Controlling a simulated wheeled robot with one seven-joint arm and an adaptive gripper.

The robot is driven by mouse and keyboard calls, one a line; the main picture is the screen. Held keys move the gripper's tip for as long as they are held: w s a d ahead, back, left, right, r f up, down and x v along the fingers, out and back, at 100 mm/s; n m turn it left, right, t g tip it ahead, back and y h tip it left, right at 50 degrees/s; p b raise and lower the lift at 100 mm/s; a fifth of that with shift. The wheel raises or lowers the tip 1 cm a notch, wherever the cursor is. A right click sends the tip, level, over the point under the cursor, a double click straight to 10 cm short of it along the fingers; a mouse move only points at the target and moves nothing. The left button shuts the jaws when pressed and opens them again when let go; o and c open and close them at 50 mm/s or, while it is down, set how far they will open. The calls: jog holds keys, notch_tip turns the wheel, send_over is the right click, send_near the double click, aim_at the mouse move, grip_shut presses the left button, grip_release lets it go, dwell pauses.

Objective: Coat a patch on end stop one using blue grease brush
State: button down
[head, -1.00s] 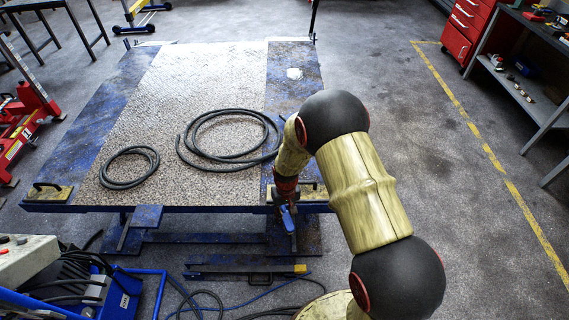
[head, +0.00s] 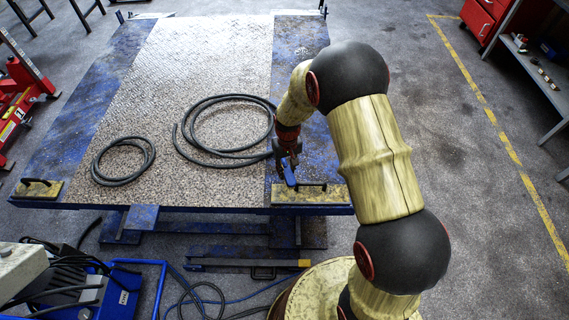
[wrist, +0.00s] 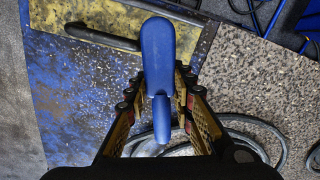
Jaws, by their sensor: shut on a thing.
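My gripper (head: 288,160) is shut on the blue grease brush (head: 290,175), over the right blue strip of the lift platform. In the wrist view the brush (wrist: 158,50) sits between the fingers of my gripper (wrist: 160,92), its broad blue end pointing up the picture. I cannot make out its bristles. A worn yellow end stop (head: 285,196) with a black handle lies at the platform's front right corner, just in front of the brush in the picture. It also shows in the wrist view (wrist: 65,20). A similar end stop (head: 50,190) lies at the front left corner. I see no numbers on them.
Two black hose coils (head: 124,163) (head: 190,150) lie on the platform's textured middle (head: 225,60). A blue unit with cables (head: 118,297) stands at the lower left. Red equipment (head: 18,100) is at the far left. The floor to the right is clear up to the bench (head: 530,70).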

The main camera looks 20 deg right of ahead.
aim_at(276, 188)
jog(key=shift+f+b, duration=1.95)
jog(key=shift+f, duration=0.95)
jog(key=shift+f+b, duration=0.5)
jog(key=shift+f, duration=0.45)
jog(key=shift+w+a+r, duration=0.1)
jog(key=shift+w+a, duration=0.2)
jog(key=shift+a, duration=0.65)
jog(key=shift+w+a, duration=0.25)
jog(key=shift+a, duration=0.7)
jog(key=shift+s+a, duration=0.1)
jog(key=shift+s, duration=0.3)
jog(key=shift+s+d+p, duration=0.25)
jog(key=shift+s+d, duration=0.1)
jog(key=shift+d, duration=0.6)
jog(key=shift+s+d+p, duration=0.25)
jog(key=shift+s+d, duration=0.05)
jog(key=shift+d, duration=0.6)
jog(key=shift+s+a, duration=0.1)
jog(key=shift+s, duration=0.3)
jog(key=shift+w+a+p, duration=0.1)
jog(key=shift+w+a, duration=0.15)
jog(key=shift+a, duration=0.4)
jog(key=shift+w+a+p, duration=0.1)
jog(key=shift+w+a, duration=0.1)
jog(key=shift+a, duration=0.45)
jog(key=shift+w+a+p, duration=0.1)
jog(key=shift+w+a, duration=0.15)
jog(key=shift+a, duration=0.4)
